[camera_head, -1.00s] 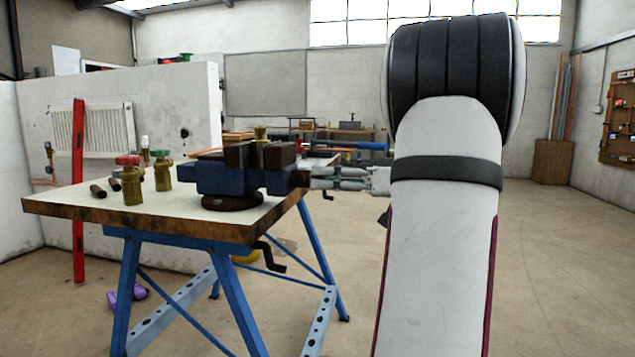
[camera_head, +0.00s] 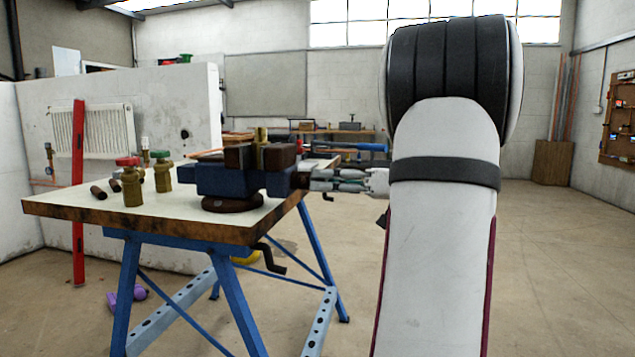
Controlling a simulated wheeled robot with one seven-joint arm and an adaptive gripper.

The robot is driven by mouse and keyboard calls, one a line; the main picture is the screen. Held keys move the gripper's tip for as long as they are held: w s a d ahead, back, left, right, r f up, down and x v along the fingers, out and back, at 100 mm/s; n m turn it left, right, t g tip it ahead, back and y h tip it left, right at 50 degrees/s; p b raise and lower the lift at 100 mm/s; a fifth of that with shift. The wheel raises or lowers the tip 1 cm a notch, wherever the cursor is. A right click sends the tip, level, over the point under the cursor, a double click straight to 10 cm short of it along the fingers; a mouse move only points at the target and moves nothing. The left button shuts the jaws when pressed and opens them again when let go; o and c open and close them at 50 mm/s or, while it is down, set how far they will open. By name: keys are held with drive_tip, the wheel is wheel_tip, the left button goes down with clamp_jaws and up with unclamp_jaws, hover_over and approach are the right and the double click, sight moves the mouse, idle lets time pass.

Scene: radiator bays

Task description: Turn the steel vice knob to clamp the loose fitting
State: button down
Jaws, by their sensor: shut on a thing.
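A blue vice (camera_head: 232,179) with dark jaws stands on a round base on the workbench. A brass fitting (camera_head: 261,136) sits upright between the vice jaws; I cannot tell how tightly they hold it. My gripper (camera_head: 312,180) reaches in from the right, level with the vice's right end. Its fingers are shut on the vice knob (camera_head: 299,180), which is mostly hidden by them. My arm fills the right-middle of the view.
The workbench (camera_head: 140,228) has blue trestle legs and a crank handle under its front edge. A red level (camera_head: 78,190) leans at the left. Floor right of my arm is clear.

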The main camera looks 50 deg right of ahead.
drive_tip(key=m+p, duration=2.7)
drive_tip(key=p, duration=0.2)
drive_tip(key=shift+s, duration=0.2)
drive_tip(key=c, duration=1.6)
unclamp_jaws()
drive_tip(key=shift+d+m, duration=0.1)
drive_tip(key=shift+m, duration=0.2)
drive_tip(key=shift+c, duration=0.2)
drive_tip(key=shift+o, duration=0.8)
drive_tip(key=shift+w, duration=0.1)
drive_tip(key=p+v, duration=0.1)
drive_tip(key=v, duration=0.5)
drive_tip(key=shift+s, duration=0.35)
